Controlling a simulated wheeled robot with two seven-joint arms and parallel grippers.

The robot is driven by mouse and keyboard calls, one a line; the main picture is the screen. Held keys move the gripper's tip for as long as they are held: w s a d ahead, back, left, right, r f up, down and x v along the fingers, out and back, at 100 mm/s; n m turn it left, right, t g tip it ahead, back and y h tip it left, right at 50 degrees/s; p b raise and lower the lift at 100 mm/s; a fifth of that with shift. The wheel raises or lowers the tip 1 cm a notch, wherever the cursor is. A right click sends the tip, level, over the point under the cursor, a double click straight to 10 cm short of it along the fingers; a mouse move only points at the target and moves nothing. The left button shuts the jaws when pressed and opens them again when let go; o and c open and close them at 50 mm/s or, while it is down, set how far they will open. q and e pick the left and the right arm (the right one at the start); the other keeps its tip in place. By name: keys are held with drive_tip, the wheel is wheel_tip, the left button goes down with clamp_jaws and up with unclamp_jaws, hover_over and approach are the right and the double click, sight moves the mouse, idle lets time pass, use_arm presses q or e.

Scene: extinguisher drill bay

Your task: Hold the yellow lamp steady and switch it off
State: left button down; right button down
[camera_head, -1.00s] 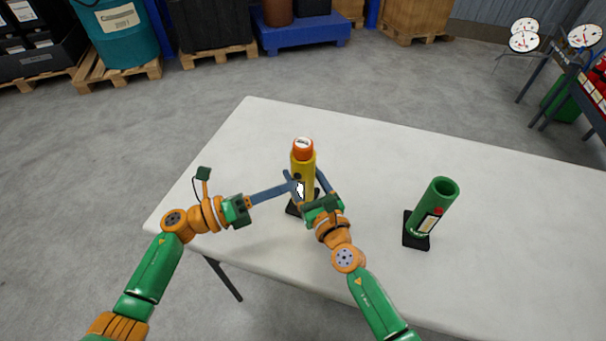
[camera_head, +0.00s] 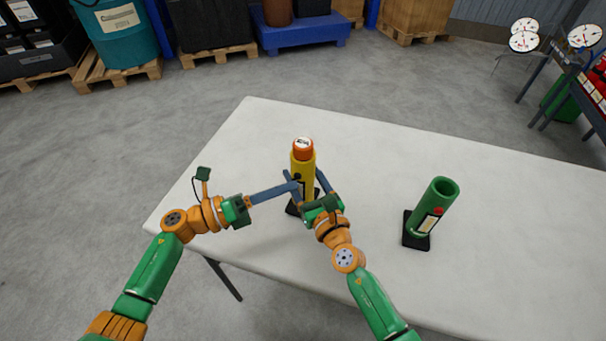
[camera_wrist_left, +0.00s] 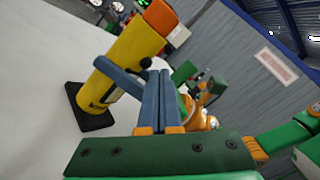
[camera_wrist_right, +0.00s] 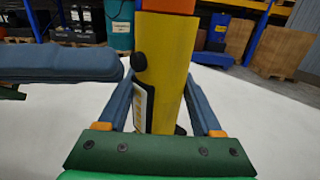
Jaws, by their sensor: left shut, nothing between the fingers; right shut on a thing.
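The yellow lamp (camera_head: 306,167) stands upright on a black base (camera_head: 292,208), with an orange top (camera_head: 303,152). My right gripper (camera_wrist_right: 158,85) is shut around its body, one finger on each side. A dark round button (camera_wrist_right: 138,62) and a pale panel (camera_wrist_right: 142,105) show on the lamp's side. My left gripper (camera_head: 297,186) is shut and empty, its fingertips close to the lamp beside the button. In the left wrist view the fingertips (camera_wrist_left: 158,73) are by the button (camera_wrist_left: 146,63); I cannot tell whether they touch it.
A green open-topped tube (camera_head: 433,208) with a red button stands on a black base to the right on the white table (camera_head: 375,150). The table between and behind them is clear. Pallets, a teal drum (camera_head: 120,32) and gauges (camera_head: 524,35) stand beyond it.

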unclamp_jaws()
use_arm(q)
drive_tip(key=s, duration=0.1)
drive_tip(key=s+a, duration=0.1)
drive_tip(key=s, duration=0.1)
drive_tip(key=s+a, duration=0.1)
drive_tip(key=s, duration=0.1)
drive_tip(key=shift+s+a, duration=0.1)
drive_tip(key=shift+s, duration=0.15)
